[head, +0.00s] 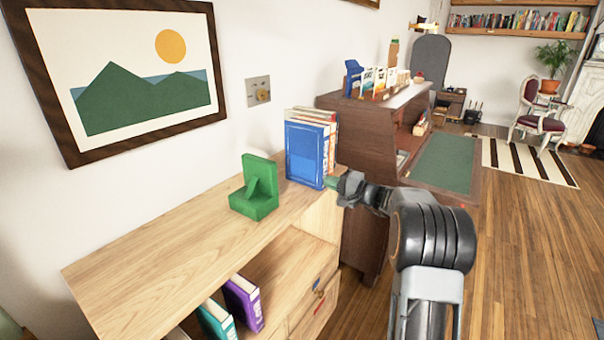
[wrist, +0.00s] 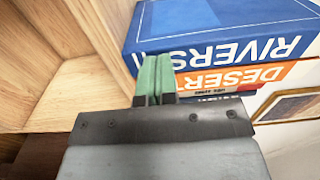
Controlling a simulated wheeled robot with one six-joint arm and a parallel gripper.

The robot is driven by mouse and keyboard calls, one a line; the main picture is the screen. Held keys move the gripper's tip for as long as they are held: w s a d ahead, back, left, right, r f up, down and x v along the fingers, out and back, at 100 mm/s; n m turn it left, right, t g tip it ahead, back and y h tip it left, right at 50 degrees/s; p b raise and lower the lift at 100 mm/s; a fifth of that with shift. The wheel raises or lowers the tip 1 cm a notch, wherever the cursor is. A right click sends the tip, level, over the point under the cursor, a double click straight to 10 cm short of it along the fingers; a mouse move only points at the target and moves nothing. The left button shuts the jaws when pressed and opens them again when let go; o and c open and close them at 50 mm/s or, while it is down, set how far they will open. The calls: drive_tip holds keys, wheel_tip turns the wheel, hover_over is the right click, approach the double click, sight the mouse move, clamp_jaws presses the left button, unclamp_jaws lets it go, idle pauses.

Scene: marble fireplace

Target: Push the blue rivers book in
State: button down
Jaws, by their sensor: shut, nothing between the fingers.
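The blue rivers book (head: 305,153) stands upright at the far end of the wooden shelf's top, at the near end of a row of books. In the wrist view its blue spine (wrist: 225,38) reads RIVERS, beside an orange DESERT spine (wrist: 232,76). My gripper (head: 332,183) is at the lower right edge of the blue book. Its green fingers (wrist: 153,62) are shut together, with nothing between them. Their tips overlap the end of the blue spine in the wrist view; I cannot tell whether they touch it.
A green bookend (head: 257,188) stands on the wooden shelf top (head: 165,255), left of the books and apart from them. Purple (head: 243,302) and teal (head: 216,318) books sit in the shelf below. A dark desk (head: 372,125) stands beyond the shelf. Floor is open at right.

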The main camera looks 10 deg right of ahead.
sight(319, 179)
drive_tip(key=shift+x, duration=1.05)
drive_tip(key=shift+w+a+b, duration=0.25)
drive_tip(key=shift+b, duration=0.1)
drive_tip(key=shift+x, duration=0.75)
drive_tip(key=shift+f, duration=0.1)
drive_tip(key=shift+b+v, duration=1.3)
drive_tip(key=shift+v, duration=0.5)
